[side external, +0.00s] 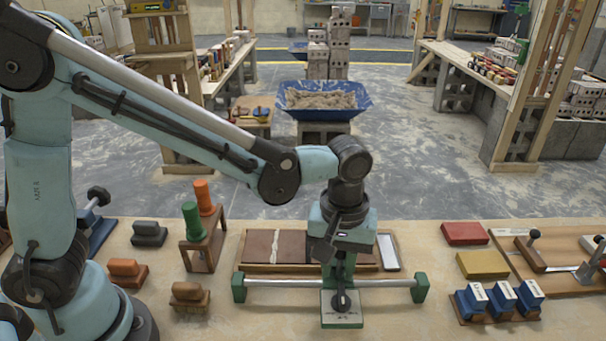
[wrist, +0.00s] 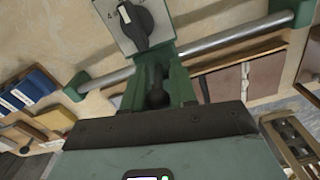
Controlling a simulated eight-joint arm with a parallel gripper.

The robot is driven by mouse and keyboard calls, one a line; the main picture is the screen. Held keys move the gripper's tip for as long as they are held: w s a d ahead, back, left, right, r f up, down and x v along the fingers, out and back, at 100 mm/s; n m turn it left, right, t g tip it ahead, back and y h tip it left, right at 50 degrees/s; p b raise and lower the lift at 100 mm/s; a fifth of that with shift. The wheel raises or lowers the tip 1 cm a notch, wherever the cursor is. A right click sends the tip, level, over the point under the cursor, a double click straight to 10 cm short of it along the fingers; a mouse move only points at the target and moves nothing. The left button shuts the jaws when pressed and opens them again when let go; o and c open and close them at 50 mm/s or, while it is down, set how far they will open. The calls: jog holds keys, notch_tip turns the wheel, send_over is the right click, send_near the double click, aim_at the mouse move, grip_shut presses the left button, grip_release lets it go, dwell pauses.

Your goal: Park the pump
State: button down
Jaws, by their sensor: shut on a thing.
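A long metal bar (side external: 285,283) with green end blocks (side external: 420,288) lies across the table front. At its middle is a pale, green-edged plate (side external: 327,317) with a dark dial knob, clearer in the wrist view (wrist: 133,22). I cannot tell for certain which part is the pump. My gripper (side external: 340,283) points down at the bar's middle, beside the dial plate. Its green jaws in the wrist view (wrist: 158,90) are shut on a dark central piece (wrist: 156,97) of the bar assembly. The jaws partly hide this piece, and their exact contact is unclear.
A wooden tray (side external: 240,262) with brown slabs lies just behind the bar. A small wooden stand (side external: 205,252) and hand blocks are left. Red (side external: 465,233) and yellow (side external: 482,264) blocks and several blue-topped blocks (side external: 502,298) are right.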

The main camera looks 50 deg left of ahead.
jog(key=w+d, duration=0.8)
jog(key=shift+w+d, duration=0.1)
jog(key=shift+d, duration=0.15)
jog(key=c, duration=1)
grip_release()
jog(key=shift+c, duration=0.2)
jog(key=shift+a, duration=0.1)
jog(key=shift+r, duration=0.25)
notch_tip(320, 180, up, 12)
jog(key=shift+f, duration=0.2)
